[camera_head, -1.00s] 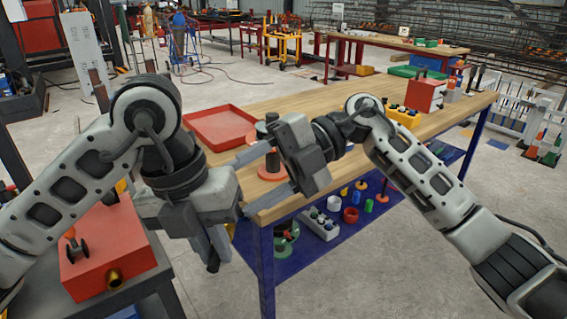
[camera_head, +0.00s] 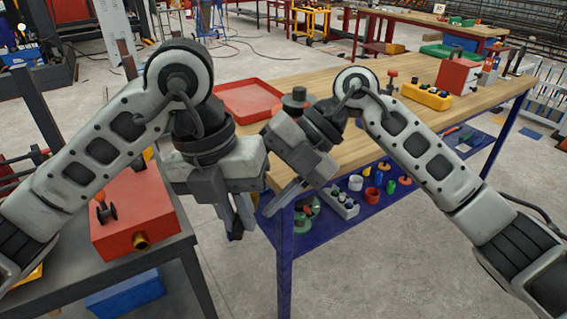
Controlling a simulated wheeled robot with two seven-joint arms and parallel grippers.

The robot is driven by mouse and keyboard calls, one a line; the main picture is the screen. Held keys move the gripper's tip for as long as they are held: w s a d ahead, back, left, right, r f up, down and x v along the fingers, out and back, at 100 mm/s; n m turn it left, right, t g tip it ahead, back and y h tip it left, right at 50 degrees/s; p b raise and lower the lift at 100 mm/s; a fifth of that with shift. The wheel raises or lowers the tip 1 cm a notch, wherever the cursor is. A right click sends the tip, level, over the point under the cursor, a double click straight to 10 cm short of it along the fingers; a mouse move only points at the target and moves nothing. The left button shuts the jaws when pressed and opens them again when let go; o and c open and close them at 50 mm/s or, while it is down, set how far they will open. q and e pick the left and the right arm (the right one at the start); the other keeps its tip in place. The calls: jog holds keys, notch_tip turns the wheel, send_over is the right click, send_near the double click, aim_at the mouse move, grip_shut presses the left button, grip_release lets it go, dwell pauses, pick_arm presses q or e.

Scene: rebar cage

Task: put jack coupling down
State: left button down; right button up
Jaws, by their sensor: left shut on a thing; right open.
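My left gripper (camera_head: 238,218) points down over the gap between the dark bench and the wooden table. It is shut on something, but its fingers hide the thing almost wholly. I cannot make out the jack coupling clearly; only a small dark bit shows at the fingertips. My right gripper (camera_head: 272,178) is open, tilted down and left at the near corner of the wooden table (camera_head: 372,88), close to the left gripper. I see nothing between its fingers. A dark-topped round piece (camera_head: 294,101) stands on the table behind the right gripper, partly hidden.
A red box (camera_head: 128,208) with a brass fitting (camera_head: 141,241) sits on the dark bench at left. A red tray (camera_head: 248,98), yellow box (camera_head: 427,96) and red case (camera_head: 457,77) stand on the table. The blue lower shelf (camera_head: 408,178) holds several small parts.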

jog(key=shift+x, duration=0.9)
jog(key=shift+c, duration=0.3)
jog(key=c, duration=1)
pick_arm(q)
jog(key=c, duration=1.3)
grip_release()
jog(key=shift+c, duration=0.2)
pick_arm(e)
grip_shut()
